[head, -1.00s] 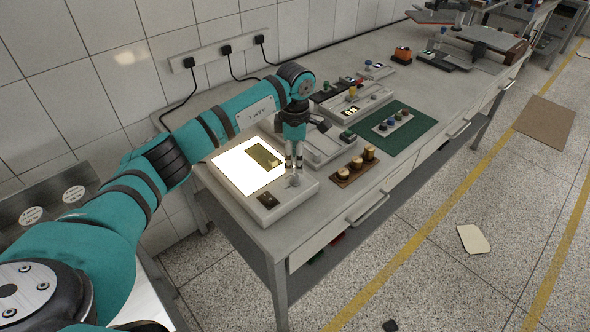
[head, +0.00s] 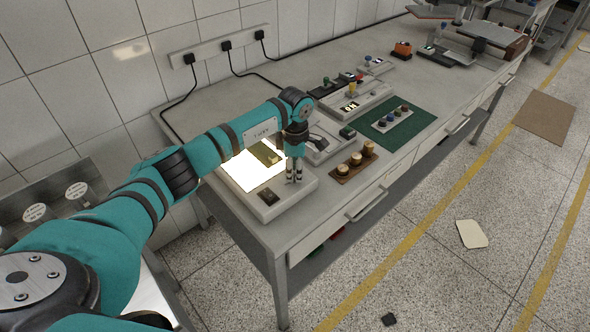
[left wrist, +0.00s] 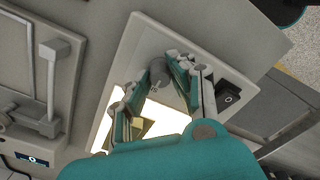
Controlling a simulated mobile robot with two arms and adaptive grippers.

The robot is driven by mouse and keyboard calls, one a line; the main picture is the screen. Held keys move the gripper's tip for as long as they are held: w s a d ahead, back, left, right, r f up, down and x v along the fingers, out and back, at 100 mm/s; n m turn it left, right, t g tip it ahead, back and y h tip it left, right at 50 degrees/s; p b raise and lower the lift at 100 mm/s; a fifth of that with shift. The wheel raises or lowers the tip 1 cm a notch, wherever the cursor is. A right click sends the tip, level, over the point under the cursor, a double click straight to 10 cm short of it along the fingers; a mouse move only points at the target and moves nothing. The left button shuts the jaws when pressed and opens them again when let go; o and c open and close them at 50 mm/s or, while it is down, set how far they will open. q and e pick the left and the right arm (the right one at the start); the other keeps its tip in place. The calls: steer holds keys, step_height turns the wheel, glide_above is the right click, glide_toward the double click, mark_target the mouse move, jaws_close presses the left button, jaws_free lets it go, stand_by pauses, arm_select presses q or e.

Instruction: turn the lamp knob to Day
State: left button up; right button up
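The lamp is a pale light box (head: 283,208) at the near left end of the bench, with a brightly lit panel and a dark switch on its front corner. An olive-gold piece (head: 266,153) lies on the panel. My left gripper (head: 294,176) points down over the box's right part. In the left wrist view its fingers (left wrist: 153,82) are apart, with the round grey knob (left wrist: 159,69) between their tips. I cannot tell whether either finger touches it. The knob's setting marks are not readable. My right gripper is out of view.
A socket strip (head: 205,55) with cables is behind.

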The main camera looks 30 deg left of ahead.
arm_select(q)
jaws_close()
steer(key=shift+n, duration=0.4)
steer(key=n+b, duration=0.1)
steer(key=n, duration=0.1)
steer(key=shift+n, duration=0.3)
steer(key=n+b, duration=0.1)
steer(key=n, duration=0.4)
steer(key=shift+b, duration=0.3)
steer(key=n, duration=0.5)
steer(key=shift+n, duration=2.3)
